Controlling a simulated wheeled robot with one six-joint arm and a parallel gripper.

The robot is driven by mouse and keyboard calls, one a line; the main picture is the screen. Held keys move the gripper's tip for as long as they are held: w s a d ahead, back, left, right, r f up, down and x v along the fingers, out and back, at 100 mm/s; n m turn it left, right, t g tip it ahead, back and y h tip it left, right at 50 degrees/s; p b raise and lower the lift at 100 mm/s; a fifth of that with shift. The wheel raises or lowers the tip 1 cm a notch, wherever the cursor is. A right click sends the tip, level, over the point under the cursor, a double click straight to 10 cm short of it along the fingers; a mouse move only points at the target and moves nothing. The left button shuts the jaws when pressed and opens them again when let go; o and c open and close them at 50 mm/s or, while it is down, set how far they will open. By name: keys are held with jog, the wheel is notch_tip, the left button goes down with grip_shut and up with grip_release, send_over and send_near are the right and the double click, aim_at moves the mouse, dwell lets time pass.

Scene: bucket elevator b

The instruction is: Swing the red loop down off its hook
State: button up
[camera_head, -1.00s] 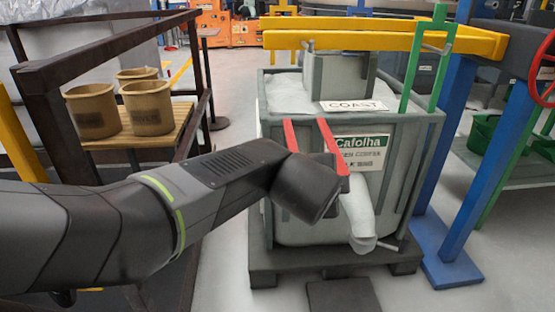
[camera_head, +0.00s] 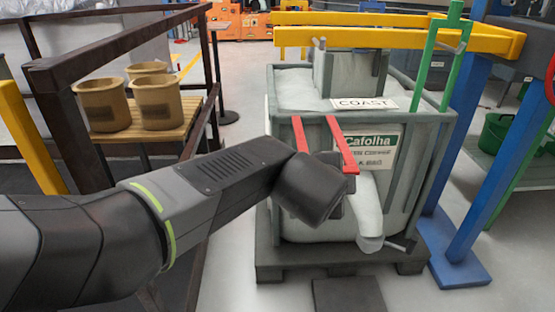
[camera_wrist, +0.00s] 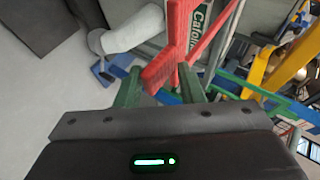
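The red loop (camera_head: 341,146) shows as two red bars at the front of the grey bin (camera_head: 394,195), just above and beyond my dark wrist. Its lower part is hidden behind the wrist in the head view. In the wrist view the red loop (camera_wrist: 205,40) runs from the top centre down to between my fingertips. My gripper (camera_wrist: 158,84) has its two green fingers apart, with the loop's red end at or just beyond the gap. I cannot tell whether either finger touches it. A hook is not clearly seen.
A white spout (camera_head: 368,215) hangs at the bin's front, close to my wrist. A yellow beam (camera_head: 390,38) and green upright (camera_head: 440,50) stand above the bin. A blue post (camera_head: 470,160) is right. A dark-framed rack with brown buckets (camera_head: 158,101) is left.

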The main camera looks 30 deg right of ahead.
jog(key=p+v, duration=0.4)
jog(key=v, duration=0.7)
jog(key=shift+s+a, duration=0.3)
jog(key=b+x, duration=0.4)
jog(key=x, duration=0.7)
jog(key=shift+w+d+b, duration=0.15)
jog(key=shift+d+b, duration=0.1)
jog(key=shift+b, duration=0.05)
jog(key=shift+f, duration=0.1)
